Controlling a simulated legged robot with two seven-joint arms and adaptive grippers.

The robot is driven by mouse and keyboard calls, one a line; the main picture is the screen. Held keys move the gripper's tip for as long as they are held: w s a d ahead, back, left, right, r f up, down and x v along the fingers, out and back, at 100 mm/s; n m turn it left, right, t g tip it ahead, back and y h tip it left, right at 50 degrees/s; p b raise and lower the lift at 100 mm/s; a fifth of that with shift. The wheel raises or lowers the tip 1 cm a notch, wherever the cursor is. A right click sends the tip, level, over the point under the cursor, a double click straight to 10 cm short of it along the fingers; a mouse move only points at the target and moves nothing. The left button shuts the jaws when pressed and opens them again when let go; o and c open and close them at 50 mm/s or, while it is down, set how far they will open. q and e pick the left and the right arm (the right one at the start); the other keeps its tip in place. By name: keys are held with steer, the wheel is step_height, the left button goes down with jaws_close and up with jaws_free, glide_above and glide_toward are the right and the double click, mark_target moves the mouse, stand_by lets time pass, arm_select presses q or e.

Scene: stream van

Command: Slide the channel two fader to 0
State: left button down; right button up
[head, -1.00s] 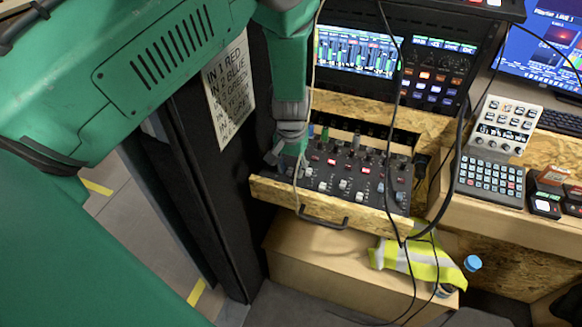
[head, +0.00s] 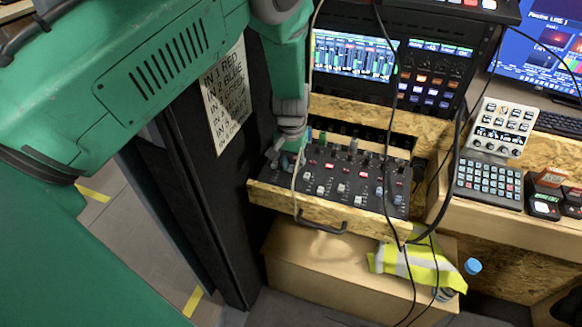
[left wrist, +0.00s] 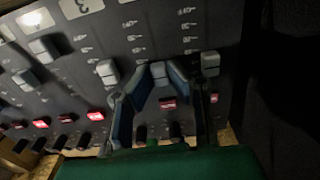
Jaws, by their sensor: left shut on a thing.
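The mixer panel (head: 330,178) sits in an open wooden drawer, with rows of knobs, red lit buttons and pale fader caps. My left gripper (head: 280,160) is down at the panel's left end, where its fingers hide part of the controls. In the left wrist view the left gripper (left wrist: 155,95) has its blue-padded fingers on either side of the channel two fader cap (left wrist: 160,71) and is shut on it. Fader caps stand on each side of it, one to the right (left wrist: 210,62) and one to the left (left wrist: 107,72). My right gripper is not in view.
A black wall panel with a paper sheet (head: 227,95) stands left of the drawer. A black cable hangs in front of the drawer's right side. A box with a yellow vest (head: 415,262) is below. A keypad (head: 488,183) and other devices stand on the right desk.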

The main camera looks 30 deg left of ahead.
mark_target(291, 167)
arm_select(q)
steer(key=c, duration=1.5)
jaws_free()
steer(key=shift+c, duration=0.2)
steer(key=shift+r, duration=0.35)
step_height(291, 167, up, 11)
